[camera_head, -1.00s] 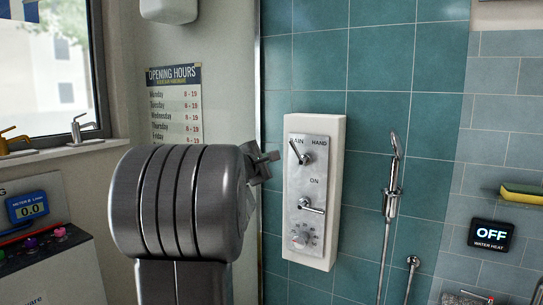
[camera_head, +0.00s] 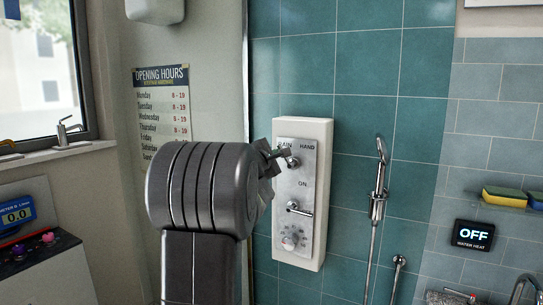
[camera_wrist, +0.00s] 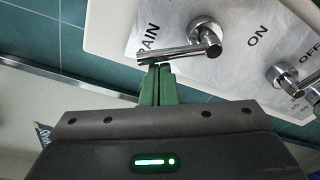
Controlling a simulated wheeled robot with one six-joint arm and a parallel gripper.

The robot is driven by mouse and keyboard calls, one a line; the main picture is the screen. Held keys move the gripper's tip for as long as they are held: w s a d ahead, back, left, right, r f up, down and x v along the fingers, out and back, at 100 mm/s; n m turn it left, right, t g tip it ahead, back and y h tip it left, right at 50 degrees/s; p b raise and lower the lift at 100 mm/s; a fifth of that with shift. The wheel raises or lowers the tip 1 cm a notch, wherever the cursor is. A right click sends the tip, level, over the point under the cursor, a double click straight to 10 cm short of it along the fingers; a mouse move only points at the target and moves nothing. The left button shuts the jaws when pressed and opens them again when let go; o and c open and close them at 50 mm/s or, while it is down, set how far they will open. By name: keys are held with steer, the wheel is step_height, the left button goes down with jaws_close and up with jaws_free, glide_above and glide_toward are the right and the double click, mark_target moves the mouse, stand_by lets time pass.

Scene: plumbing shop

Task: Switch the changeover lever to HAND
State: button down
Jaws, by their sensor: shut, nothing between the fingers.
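The changeover lever (camera_head: 292,162) is a chrome handle at the top of the grey metal panel on the wall. RAIN is printed at its upper left and HAND at its upper right. In the wrist view the lever (camera_wrist: 185,52) runs from its round hub to a tip beside the partly visible RAIN label. My gripper (camera_head: 278,153) is shut and empty, with green fingers. It covers part of the lever in the head view. In the wrist view the fingertips (camera_wrist: 161,68) are right by the lever's outer end; I cannot tell whether they touch.
Below on the panel are an ON lever (camera_head: 300,208) and a round dial (camera_head: 292,238). A hand shower (camera_head: 380,170) hangs to the right on teal tiles. A water-heat display (camera_head: 473,236) reads OFF. The wall between panel and shower is clear.

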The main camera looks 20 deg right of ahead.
steer(key=shift+b, duration=0.55)
steer(key=shift+s+d+r+m+b, duration=0.15)
steer(key=shift+m+b, duration=0.55)
steer(key=shift+b, duration=0.55)
steer(key=s+d+m+b, duration=0.1)
steer(key=m+b, duration=0.2)
steer(key=b, duration=0.2)
steer(key=s+d+r+m+b, duration=0.1)
steer(key=m+b, duration=0.3)
steer(key=b, duration=0.1)
steer(key=s+d+m+t+h+b, duration=0.1)
steer(key=s+m+b, duration=0.1)
steer(key=m+b, duration=0.2)
steer(key=shift+d+r+b, duration=0.15)
steer(key=shift+d+b, duration=0.1)
steer(key=shift+b, duration=0.15)
